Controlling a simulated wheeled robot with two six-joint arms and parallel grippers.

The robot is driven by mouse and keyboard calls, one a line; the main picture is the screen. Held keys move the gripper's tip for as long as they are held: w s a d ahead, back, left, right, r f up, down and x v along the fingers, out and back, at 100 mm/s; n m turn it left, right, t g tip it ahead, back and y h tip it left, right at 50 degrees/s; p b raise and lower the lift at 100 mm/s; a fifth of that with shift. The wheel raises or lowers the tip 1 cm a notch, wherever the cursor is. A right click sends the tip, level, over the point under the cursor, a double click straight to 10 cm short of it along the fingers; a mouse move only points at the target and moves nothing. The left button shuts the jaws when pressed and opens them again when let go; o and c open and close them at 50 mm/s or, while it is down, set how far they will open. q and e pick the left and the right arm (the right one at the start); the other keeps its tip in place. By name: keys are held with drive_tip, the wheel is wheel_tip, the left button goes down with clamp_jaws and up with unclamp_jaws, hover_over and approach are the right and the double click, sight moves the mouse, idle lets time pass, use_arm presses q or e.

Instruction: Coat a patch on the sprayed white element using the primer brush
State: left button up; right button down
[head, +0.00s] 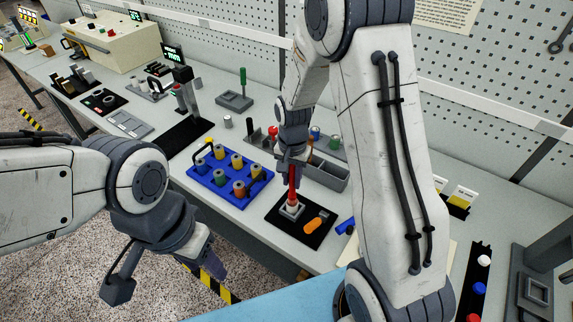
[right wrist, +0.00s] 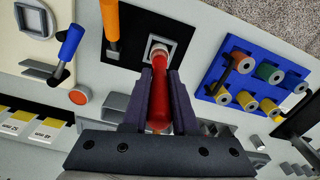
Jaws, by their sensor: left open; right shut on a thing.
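My right gripper (head: 292,168) is shut on a red, round-bodied tool (right wrist: 158,100). In the head view the red tool (head: 293,188) stands roughly upright. Its pale end (right wrist: 158,54) is at a small grey square holder (head: 291,208) on a black mat (head: 275,222); I cannot tell whether it is seated in it. The fingers hide part of the tool, and no bristles show, so I cannot confirm it is the primer brush. My left gripper (head: 212,264) is open and empty, off the table's front edge. I cannot clearly identify the sprayed white element.
An orange-handled tool (head: 317,222) lies beside the holder. A blue rack (head: 238,200) with several coloured spools stands to the left. A grey bin (head: 325,173) is behind the mat. A blue-handled tool (right wrist: 70,42) and an orange disc (right wrist: 78,97) are also near.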

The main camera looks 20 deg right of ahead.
drive_tip(key=shift+s+a+f, duration=0.1)
drive_tip(key=shift+a+f, duration=0.15)
wheel_tip(320, 180, up, 8)
drive_tip(key=p, duration=0.6)
drive_tip(key=shift+s+a, duration=0.4)
drive_tip(key=shift+a, duration=0.05)
